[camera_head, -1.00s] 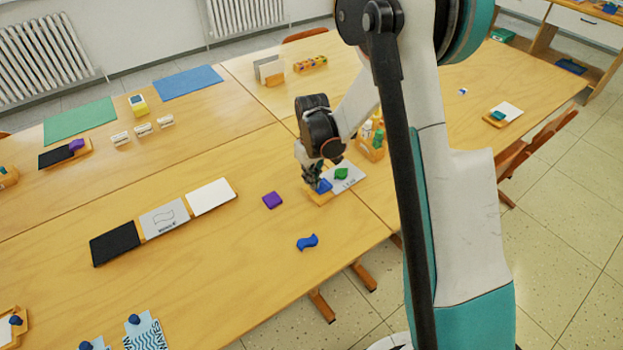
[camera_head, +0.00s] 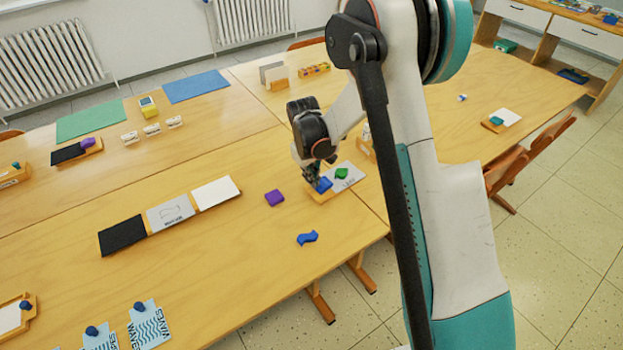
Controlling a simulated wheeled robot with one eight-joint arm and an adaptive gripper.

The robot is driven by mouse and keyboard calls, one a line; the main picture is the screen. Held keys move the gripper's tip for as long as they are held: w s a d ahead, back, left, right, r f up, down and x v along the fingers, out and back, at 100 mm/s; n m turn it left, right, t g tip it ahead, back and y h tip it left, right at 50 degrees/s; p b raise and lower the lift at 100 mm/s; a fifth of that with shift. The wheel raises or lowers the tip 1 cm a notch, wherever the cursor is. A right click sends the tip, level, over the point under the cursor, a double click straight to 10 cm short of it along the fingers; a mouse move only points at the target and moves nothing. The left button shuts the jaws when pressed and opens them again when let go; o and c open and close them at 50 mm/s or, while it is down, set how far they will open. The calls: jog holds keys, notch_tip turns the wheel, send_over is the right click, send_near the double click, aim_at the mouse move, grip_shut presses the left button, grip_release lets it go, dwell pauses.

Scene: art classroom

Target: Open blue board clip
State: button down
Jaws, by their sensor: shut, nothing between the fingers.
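A blue clip (camera_head: 325,185) sits at the left end of a small wooden board (camera_head: 318,196) on the table. The board also bears a grey card (camera_head: 352,175) with lettering and a green leaf-shaped piece (camera_head: 342,173). My gripper (camera_head: 313,183) points down at the clip's left side, very close to it, with its fingers shut and empty. I cannot tell whether the fingertips touch the clip. My fingers hide part of the clip's left edge.
A purple block (camera_head: 274,198) and a blue wavy piece (camera_head: 307,238) lie nearby on the table (camera_head: 240,265). A row of black, grey and white panels (camera_head: 170,212) lies to the left. Another board with a teal clip (camera_head: 496,121) lies far right.

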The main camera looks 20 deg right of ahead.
dwell(0.3)
jog(key=a+r+p, duration=0.2)
jog(key=r, duration=0.4)
jog(key=s+a+r+p, duration=0.1)
jog(key=a+r+p, duration=0.1)
jog(key=r, duration=0.5)
jog(key=shift+s+r+p, duration=0.25)
jog(key=shift+p, duration=0.45)
jog(key=s+d+r+m+t, duration=0.2)
jog(key=s+d+r+t, duration=0.1)
jog(key=s+r, duration=1.2)
jog(key=s+d+r+m+t+y, duration=0.1)
jog(key=s+r+m+t, duration=0.1)
jog(key=s, duration=1.1)
jog(key=shift+s+r+t, duration=0.25)
jog(key=shift+s+t, duration=0.05)
jog(key=shift+t, duration=0.6)
